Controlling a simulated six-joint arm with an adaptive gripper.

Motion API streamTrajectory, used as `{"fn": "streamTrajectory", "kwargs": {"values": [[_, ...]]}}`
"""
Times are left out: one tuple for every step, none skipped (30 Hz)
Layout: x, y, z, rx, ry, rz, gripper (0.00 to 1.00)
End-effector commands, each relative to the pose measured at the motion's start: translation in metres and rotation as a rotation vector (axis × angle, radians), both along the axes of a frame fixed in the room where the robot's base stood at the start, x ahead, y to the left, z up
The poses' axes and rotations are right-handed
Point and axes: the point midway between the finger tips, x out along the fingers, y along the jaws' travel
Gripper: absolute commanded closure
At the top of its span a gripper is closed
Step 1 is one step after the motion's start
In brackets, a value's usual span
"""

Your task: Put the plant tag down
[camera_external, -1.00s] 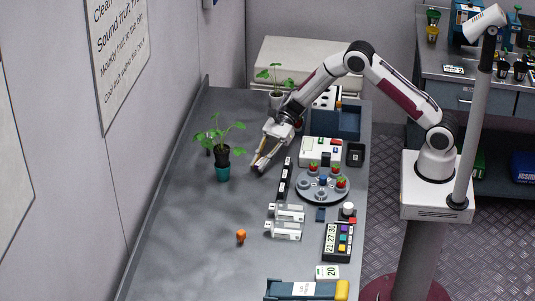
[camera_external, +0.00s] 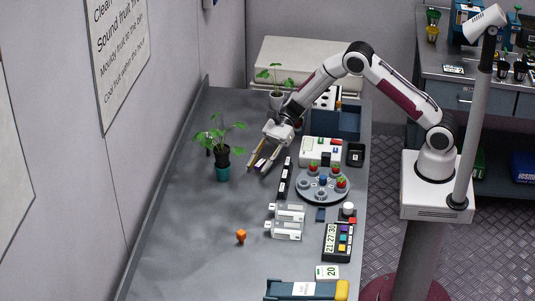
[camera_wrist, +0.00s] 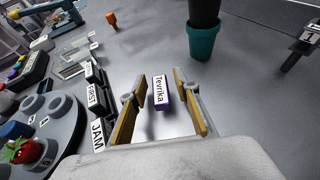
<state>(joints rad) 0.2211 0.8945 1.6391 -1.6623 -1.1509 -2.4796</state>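The plant tag (camera_wrist: 158,91), a small white label reading "Tevrika" with purple edges, stands on the grey bench between my gripper's fingers. My gripper (camera_external: 257,168) is open. In the wrist view its two yellow-lined fingers (camera_wrist: 160,78) are spread, with a gap on each side of the tag. In the external view the tag is too small to make out between the fingers. A potted plant in a teal pot (camera_external: 222,172) stands just left of my gripper; the pot also shows in the wrist view (camera_wrist: 202,42).
A row of black label blocks (camera_external: 285,177) and a round grey tray with strawberries (camera_external: 322,199) lie right of my gripper. An orange object (camera_external: 241,236) stands nearer the front. The bench's left front (camera_external: 185,245) is clear.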

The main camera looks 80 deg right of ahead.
Motion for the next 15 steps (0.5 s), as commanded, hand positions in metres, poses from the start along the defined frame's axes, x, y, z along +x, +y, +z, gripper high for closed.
{"fn": "streamTrajectory", "kwargs": {"values": [[0.0,0.0,0.001,0.0,0.0,0.0,0.69],[0.0,0.0,0.002,0.0,-0.001,0.0,0.69],[0.0,0.0,0.004,0.0,-0.001,0.0,0.69],[-0.001,-0.002,0.004,0.0,0.0,-0.001,0.69],[-0.001,-0.004,0.004,0.0,0.0,-0.001,0.69],[-0.002,-0.007,0.006,0.0,0.0,-0.001,0.69],[-0.003,-0.009,0.007,0.001,0.0,-0.001,0.69],[-0.004,-0.011,0.008,0.001,0.0,-0.001,0.69],[-0.006,-0.015,0.01,0.001,0.0,-0.001,0.69],[-0.007,-0.018,0.011,0.001,0.0,-0.002,0.69],[-0.009,-0.021,0.012,0.0,-0.001,-0.002,0.69],[-0.01,-0.026,0.014,0.0,-0.001,-0.002,0.69],[-0.011,-0.029,0.016,0.0,-0.001,-0.003,0.69],[-0.013,-0.032,0.017,0.0,-0.001,-0.003,0.69],[-0.015,-0.037,0.019,0.0,-0.001,-0.003,0.69]]}}
